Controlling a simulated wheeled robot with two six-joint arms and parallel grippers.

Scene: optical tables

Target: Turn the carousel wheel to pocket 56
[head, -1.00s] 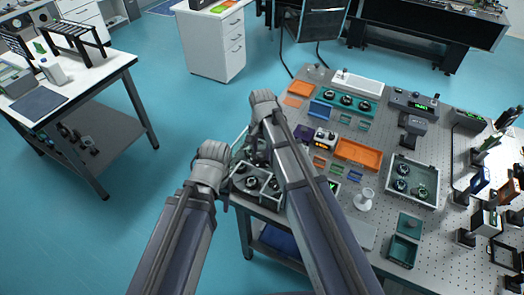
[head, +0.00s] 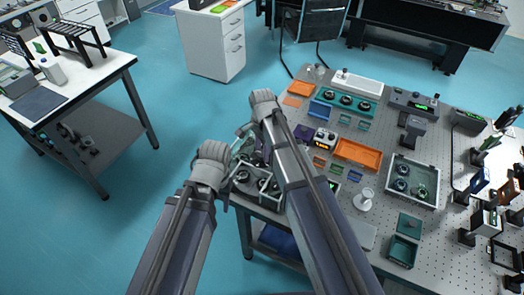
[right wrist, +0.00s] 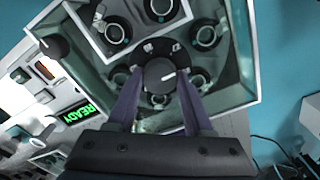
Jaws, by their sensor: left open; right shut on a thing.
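The carousel wheel (head: 247,176) is a pale-walled, divided unit at the table's near left corner, partly hidden by my arms. In the right wrist view its compartments hold several dark round parts with pale rings (right wrist: 207,37). At its middle is a dark round knob (right wrist: 159,75) with a white mark. My right gripper (right wrist: 160,88) is shut on this knob, one purple finger on each side. My left gripper (head: 213,155) is open beside the carousel's left side; its fingertips are hard to make out. I cannot read any pocket number.
A green READY display (right wrist: 76,113) stands close to the carousel. On the perforated table, an orange tray (head: 358,152), a teal rack (head: 345,103) and a grey box of round parts (head: 433,180) lie to the right. Open floor is left of the table.

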